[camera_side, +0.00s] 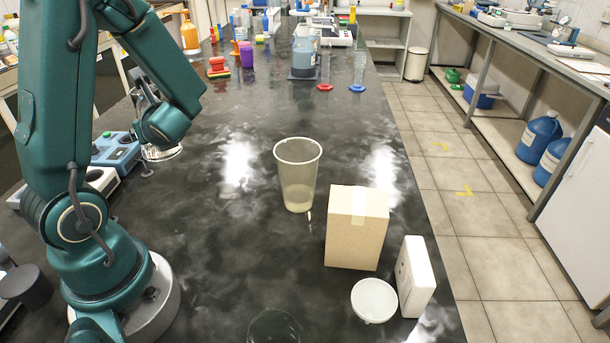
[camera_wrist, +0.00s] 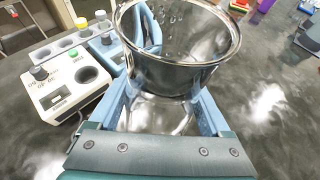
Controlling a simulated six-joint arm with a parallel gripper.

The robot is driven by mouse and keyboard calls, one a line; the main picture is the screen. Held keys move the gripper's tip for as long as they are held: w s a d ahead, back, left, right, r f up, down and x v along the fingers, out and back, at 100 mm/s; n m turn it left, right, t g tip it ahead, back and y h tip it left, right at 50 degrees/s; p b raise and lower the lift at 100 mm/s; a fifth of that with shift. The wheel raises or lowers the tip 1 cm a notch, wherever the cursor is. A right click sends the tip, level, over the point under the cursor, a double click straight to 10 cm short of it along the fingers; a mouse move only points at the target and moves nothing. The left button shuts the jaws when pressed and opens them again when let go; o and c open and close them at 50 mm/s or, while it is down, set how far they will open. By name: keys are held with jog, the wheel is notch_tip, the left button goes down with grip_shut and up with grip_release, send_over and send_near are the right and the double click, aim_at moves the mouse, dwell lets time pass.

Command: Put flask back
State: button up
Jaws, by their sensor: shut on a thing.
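A clear glass flask (camera_wrist: 178,72) with a wide round rim fills the upper middle of the wrist view. My gripper (camera_wrist: 165,98) is shut on it, with light blue fingers on both sides of the glass. I see into its mouth, where there are some droplets. In the side view, my gripper is at the left, above the bench near the blue and white devices. Shiny glass (camera_side: 160,153) shows just below my wrist there, mostly hidden by the arm. I cannot tell whether the flask's base touches anything.
A blue device (camera_side: 116,150) and a white device (camera_wrist: 62,92) with knobs stand close by on the left. A clear plastic cup (camera_side: 298,178), a cardboard box (camera_side: 357,232), a white box (camera_side: 415,277) and a white dish (camera_side: 374,300) stand toward the right.

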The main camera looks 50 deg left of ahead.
send_over(217, 175)
notch_tip(217, 175, down, 6)
jog(key=shift+a, duration=0.1)
jog(key=shift+f, duration=2)
jog(key=shift+f, duration=0.1)
jog(key=o, duration=1.5)
jog(key=v, duration=0.7)
jog(key=shift+d+r, duration=0.25)
